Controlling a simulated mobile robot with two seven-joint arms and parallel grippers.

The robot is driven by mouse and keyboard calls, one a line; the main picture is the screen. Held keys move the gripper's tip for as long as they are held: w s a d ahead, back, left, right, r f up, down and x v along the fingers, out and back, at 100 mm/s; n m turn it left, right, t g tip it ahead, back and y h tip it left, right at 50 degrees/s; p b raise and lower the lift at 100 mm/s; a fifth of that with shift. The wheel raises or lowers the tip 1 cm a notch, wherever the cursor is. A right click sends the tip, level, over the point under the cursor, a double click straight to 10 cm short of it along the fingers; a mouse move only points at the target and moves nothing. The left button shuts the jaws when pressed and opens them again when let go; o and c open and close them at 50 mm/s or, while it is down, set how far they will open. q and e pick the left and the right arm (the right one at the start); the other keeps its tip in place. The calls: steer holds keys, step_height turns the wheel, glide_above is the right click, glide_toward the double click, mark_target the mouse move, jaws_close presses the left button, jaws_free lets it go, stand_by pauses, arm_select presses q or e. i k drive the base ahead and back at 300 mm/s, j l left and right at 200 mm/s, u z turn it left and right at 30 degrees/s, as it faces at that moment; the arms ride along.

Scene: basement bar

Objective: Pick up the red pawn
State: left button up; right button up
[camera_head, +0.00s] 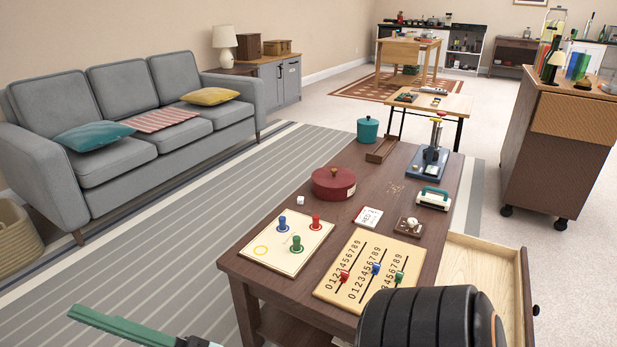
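The red pawn (316,222) stands upright on a cream board (262,251) at the near left of the brown table. A blue pawn (282,224) and a green pawn (296,244) stand close to its left on the same board. A green bar with a dark joint at the bottom left edge looks like part of my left gripper (125,328). It is well to the left of the board, apart from the pawns, and its opening does not show. A black ribbed part of my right arm covers the table's near right corner. My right gripper does not show.
A number board (333,290) with small red, blue and green pieces lies right of the pawn board. A dark red lidded pot (333,184), a white die (300,201) and a card (368,217) are behind. An open drawer (483,262) juts out right. Striped rug floor lies left.

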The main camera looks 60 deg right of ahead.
mark_target(315, 218)
steer(key=i+z, duration=0.7)
steer(key=i+j+z, duration=0.1)
steer(key=i+z, duration=0.2)
steer(key=i+l+z, duration=0.15)
steer(key=z, duration=0.25)
steer(key=i+z, duration=0.6)
steer(key=z, duration=0.25)
